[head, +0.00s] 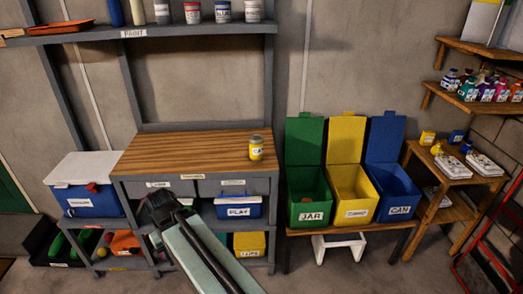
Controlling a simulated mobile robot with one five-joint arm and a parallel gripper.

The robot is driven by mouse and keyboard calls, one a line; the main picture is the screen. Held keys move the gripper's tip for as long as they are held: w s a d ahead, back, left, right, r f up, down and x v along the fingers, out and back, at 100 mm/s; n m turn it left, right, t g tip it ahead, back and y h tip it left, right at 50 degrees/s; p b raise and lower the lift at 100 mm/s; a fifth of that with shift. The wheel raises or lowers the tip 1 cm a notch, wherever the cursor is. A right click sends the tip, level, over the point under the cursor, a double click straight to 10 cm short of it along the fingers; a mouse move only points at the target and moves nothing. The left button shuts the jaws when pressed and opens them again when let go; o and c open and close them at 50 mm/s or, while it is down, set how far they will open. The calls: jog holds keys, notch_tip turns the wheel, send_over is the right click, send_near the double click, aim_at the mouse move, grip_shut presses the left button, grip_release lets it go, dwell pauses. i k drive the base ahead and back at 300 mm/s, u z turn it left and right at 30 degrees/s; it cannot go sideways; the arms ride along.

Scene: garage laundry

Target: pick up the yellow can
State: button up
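A small yellow can (256,148) with a greyish top and a white label stands upright on the wooden top of the workbench (165,150), near its right end. My gripper (157,200) is dark and shows at the far end of my pale green arm, in front of the bench and below its top. It is left of the can, lower and apart from it. Its fingers are too dark and small to tell whether they are open or shut.
Green, yellow (350,190) and blue lidded bins stand right of the bench on a low table. A shelf with paint cans (192,13) hangs above. A wooden side table (452,180) holds small yellow and blue items. The bench top around the can is clear.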

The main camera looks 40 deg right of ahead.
aim_at(256, 142)
jog(key=z, duration=0.1)
jog(key=i, duration=0.95)
